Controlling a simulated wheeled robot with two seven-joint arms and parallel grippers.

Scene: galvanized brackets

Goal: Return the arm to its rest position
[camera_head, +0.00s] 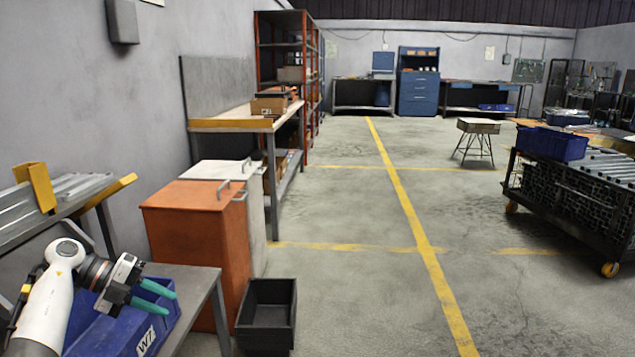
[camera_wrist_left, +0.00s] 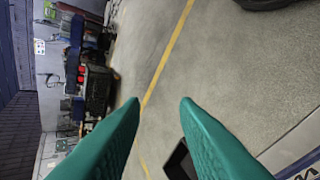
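My left arm comes in from the lower left in the head view. Its gripper (camera_head: 171,301) has two teal fingers that point right, with a gap between them. The gripper is over the blue bin (camera_head: 165,331) with a white label, which sits on a grey table. In the left wrist view the two fingers of the left gripper (camera_wrist_left: 160,103) stand apart, with only floor visible between them. The gripper is open and empty. My right arm and gripper are not in view.
An orange cabinet (camera_head: 192,238) stands just behind the grey table (camera_head: 205,279). A black open bin (camera_head: 267,332) is on the floor to the right. A dark cart with a blue crate (camera_head: 552,143) stands at the right. The floor between is clear.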

